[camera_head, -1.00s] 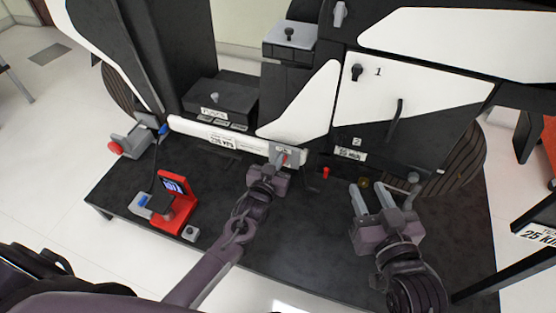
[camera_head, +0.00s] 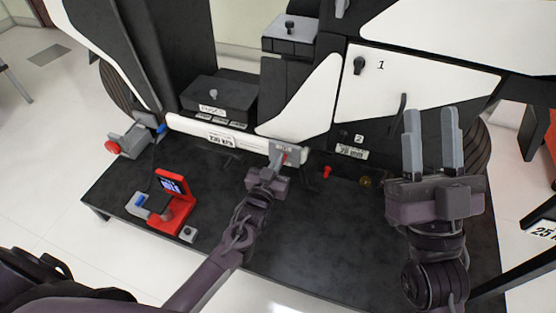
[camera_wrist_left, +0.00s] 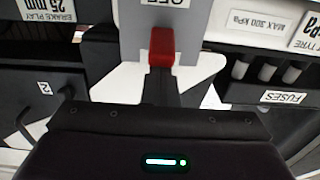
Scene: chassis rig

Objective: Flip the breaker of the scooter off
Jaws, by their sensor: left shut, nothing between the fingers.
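The scooter (camera_head: 300,125) is a large black and white body on a black platform. Its breaker is a small grey plate (camera_head: 292,147) with a red lever (camera_head: 285,157), low on the scooter's side. In the left wrist view the red lever (camera_wrist_left: 162,47) stands out from the grey panel below an upside-down label that seems to read OFF. My left gripper (camera_head: 276,155) is shut and empty, its fingertips (camera_wrist_left: 160,85) right at the lever's end; contact is unclear. My right gripper (camera_head: 432,125) is open and empty, raised in front of the white side panel.
A red stand with a small screen (camera_head: 172,185) and a grey clamp with a red knob (camera_head: 125,142) are to the left. A fuse box (camera_head: 217,98) sits behind. A small red valve (camera_head: 326,171) is right of the breaker.

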